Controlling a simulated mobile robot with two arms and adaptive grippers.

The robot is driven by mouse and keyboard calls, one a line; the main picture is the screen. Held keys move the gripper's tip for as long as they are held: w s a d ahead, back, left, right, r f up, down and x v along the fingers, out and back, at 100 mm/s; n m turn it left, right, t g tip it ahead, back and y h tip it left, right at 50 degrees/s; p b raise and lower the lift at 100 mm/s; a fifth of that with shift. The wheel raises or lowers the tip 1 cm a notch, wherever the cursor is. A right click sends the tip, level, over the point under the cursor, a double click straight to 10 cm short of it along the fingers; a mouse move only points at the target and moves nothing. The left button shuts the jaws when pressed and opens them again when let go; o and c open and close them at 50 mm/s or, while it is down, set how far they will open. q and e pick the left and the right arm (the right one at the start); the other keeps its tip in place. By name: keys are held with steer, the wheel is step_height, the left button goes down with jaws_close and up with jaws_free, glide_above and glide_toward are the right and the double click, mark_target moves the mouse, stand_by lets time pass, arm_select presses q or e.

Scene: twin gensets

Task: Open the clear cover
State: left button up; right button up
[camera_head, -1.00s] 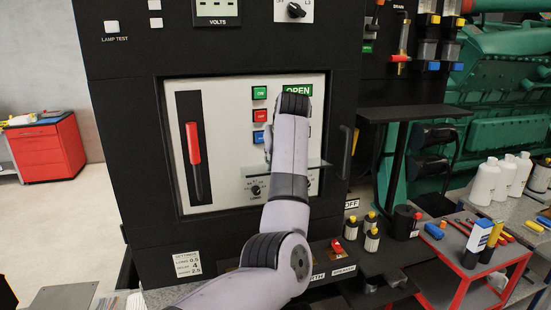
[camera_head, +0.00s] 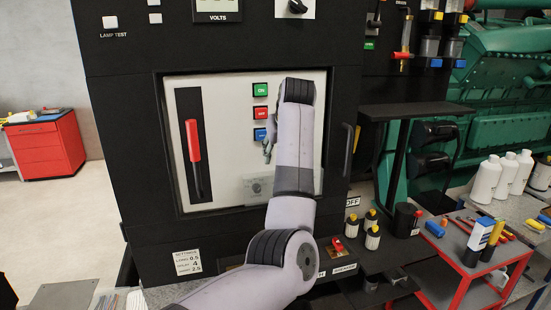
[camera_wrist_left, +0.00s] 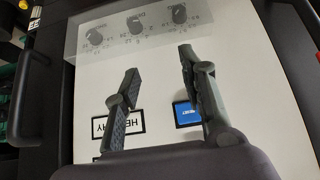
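The clear cover (camera_head: 256,188) shows in the head view as a hazy pane over a knob, low on the white panel, partly hidden by my left arm. In the left wrist view the cover (camera_wrist_left: 100,40) lies as a grey see-through sheet over three knobs. In the head view only a bit of the left gripper (camera_head: 268,150) shows beside my arm. My right gripper is out of view.
Green, red and blue buttons (camera_head: 260,113) sit above the cover. A red-handled lever (camera_head: 194,150) stands at the panel's left. A black handle (camera_head: 347,150) is at its right. A red bench (camera_head: 468,262) with bottles and tools stands to the right.

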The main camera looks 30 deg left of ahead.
arm_select(q)
steer(key=v, duration=0.8)
steer(key=shift+s+r, duration=0.2)
steer(key=shift+d, duration=0.15)
